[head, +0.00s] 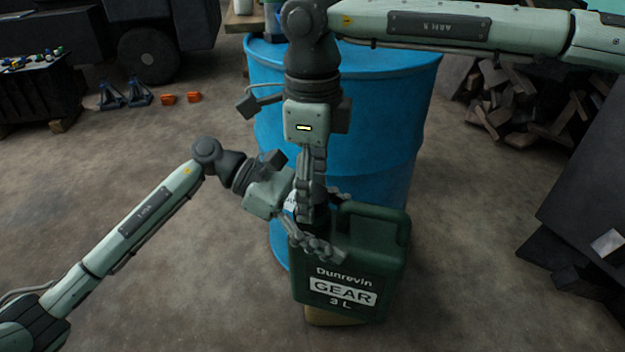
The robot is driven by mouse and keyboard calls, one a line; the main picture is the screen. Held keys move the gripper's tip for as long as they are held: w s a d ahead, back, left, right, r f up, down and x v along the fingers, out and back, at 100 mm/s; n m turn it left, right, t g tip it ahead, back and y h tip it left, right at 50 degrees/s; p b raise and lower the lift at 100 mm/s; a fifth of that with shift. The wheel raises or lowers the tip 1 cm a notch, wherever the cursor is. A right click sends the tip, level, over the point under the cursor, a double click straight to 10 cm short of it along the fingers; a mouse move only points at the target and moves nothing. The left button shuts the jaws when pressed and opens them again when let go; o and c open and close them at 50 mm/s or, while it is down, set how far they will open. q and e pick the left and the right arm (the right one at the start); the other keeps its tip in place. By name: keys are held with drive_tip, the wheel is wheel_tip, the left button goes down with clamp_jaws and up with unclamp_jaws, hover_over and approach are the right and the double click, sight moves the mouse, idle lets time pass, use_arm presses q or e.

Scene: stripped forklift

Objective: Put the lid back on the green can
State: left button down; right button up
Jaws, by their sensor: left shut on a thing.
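The green can (354,262), marked "Dunrevin GEAR 3 L", stands upright in front of a blue drum, with its handle at the upper right. My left gripper (322,246) reaches in from the left and is shut on the can's upper left part. My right gripper (308,212) points straight down at the can's neck, its fingers close above my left gripper. A dark shape shows beside the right fingers at the neck. I cannot tell whether it is the lid or the neck, nor whether the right fingers are open or shut. The fingers hide the can's mouth.
The blue drum (385,120) stands right behind the can. A tan block (340,316) shows under the can. Broken wood (515,95) lies at the back right, and dark panels (590,200) stand at the right. Blue stands (125,94) and orange pieces (181,98) lie far left. The floor in front is clear.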

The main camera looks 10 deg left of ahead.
drive_tip(key=c, duration=1.2)
drive_tip(key=m, duration=0.7)
drive_tip(key=shift+w, duration=0.1)
drive_tip(key=o, duration=1.2)
drive_tip(key=shift+o, duration=0.2)
drive_tip(key=shift+r, duration=2.3)
